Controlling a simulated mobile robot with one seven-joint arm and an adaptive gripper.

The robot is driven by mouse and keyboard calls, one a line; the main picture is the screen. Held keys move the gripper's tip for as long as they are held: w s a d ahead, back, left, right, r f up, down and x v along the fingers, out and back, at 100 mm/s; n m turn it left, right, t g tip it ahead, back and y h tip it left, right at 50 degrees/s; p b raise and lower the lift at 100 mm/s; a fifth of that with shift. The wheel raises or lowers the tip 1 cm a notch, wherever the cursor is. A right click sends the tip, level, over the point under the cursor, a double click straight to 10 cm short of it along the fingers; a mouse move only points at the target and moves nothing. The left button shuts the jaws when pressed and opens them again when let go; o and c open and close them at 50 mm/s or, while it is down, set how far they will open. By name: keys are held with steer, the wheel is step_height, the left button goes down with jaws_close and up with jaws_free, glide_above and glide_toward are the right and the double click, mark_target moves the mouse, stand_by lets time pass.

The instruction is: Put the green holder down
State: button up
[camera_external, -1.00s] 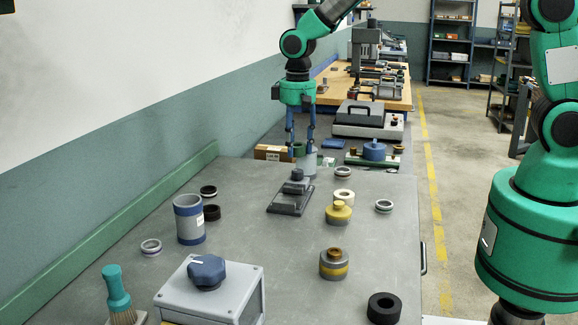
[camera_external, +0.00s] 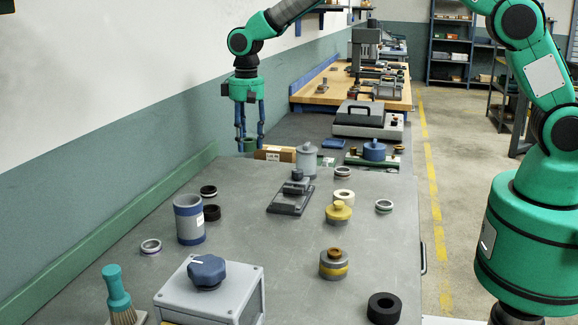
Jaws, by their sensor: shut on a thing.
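The green holder (camera_external: 249,145) is a small dark green cylindrical piece between the fingertips of my gripper (camera_external: 249,143). My gripper is shut on it, pointing straight down at the far left of the grey bench (camera_external: 290,235). The holder appears close to the bench's far left corner, near the green edge rail. I cannot tell whether its underside touches a surface or hangs above it.
A cardboard box (camera_external: 284,154) lies just right of the holder. A grey bottle-shaped piece (camera_external: 306,160) and a dark fixture (camera_external: 291,193) stand further right. A grey-blue cylinder (camera_external: 189,219) and dark rings stand nearer. The left strip of bench beyond them is clear.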

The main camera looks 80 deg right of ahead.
steer(key=shift+f, duration=0.1)
steer(key=b, duration=0.1)
glide_above(250, 181)
steer(key=shift+a+f, duration=0.15)
steer(key=shift+f, duration=2.9)
steer(key=shift+f+b, duration=0.4)
steer(key=shift+f, duration=1.45)
steer(key=shift+f, duration=0.15)
steer(key=o, duration=1.2)
step_height(250, 181, up, 12)
steer(key=shift+s+r+p, duration=0.1)
steer(key=shift+r+p, duration=0.05)
steer(key=shift+p, duration=0.8)
